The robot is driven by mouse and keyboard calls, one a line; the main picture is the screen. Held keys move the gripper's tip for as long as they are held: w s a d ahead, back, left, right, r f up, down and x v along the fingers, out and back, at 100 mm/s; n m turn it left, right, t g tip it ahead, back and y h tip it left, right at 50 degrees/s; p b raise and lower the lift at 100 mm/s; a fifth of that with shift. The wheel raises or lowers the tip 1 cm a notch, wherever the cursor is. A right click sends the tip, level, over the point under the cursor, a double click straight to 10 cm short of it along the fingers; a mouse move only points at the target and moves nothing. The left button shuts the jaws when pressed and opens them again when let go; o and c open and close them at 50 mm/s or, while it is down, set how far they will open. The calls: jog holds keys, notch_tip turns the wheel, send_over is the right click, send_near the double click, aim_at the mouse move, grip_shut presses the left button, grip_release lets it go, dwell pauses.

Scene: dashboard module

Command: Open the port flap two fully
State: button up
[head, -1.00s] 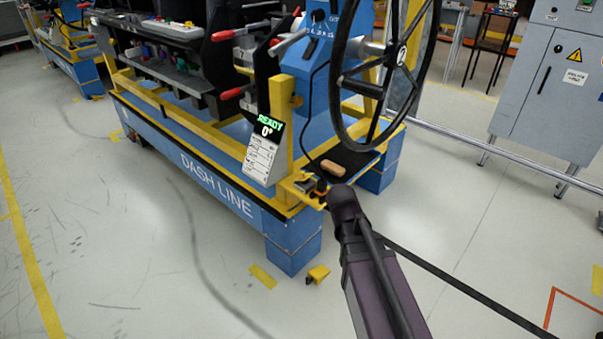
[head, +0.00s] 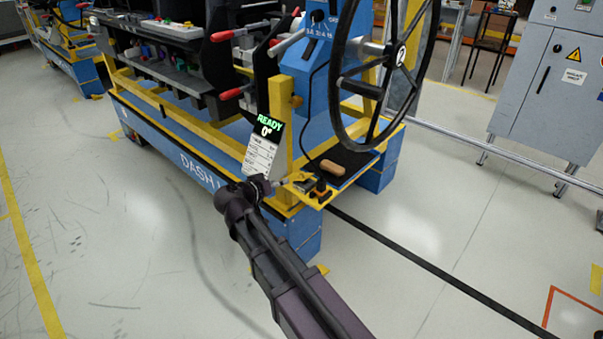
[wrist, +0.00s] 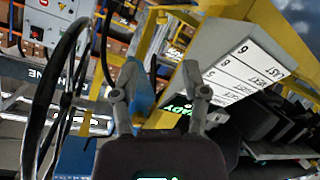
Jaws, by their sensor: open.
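I cannot make out port flap two in either view. The dark dashboard module (head: 185,70) sits on the blue and yellow DASH LINE stand, with small coloured parts along its front, too small to tell apart. My gripper (head: 278,184) is at the stand's near corner, just below the READY display board (head: 261,148) and apart from the dashboard. In the wrist view my gripper (wrist: 150,84) has its two fingers spread wide with nothing between them. The board's white label card (wrist: 245,72) shows beyond the right finger, tilted.
A black steering wheel (head: 385,80) rises right of the board; it also shows in the wrist view (wrist: 45,115). A yellow post (head: 283,120) stands behind the board. A tan block (head: 332,168) lies on a black mat. The floor left of the stand is open.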

aim_at(302, 172)
jog(key=shift+a+r, duration=0.1)
jog(key=shift+a, duration=0.2)
jog(key=b+x, duration=0.4)
jog(key=x, duration=0.8)
jog(key=shift+w, duration=0.1)
jog(key=shift+b+x, duration=0.35)
jog(key=shift+x, duration=0.5)
jog(key=shift+d+r, duration=0.1)
jog(key=shift+d, duration=0.05)
grip_shut()
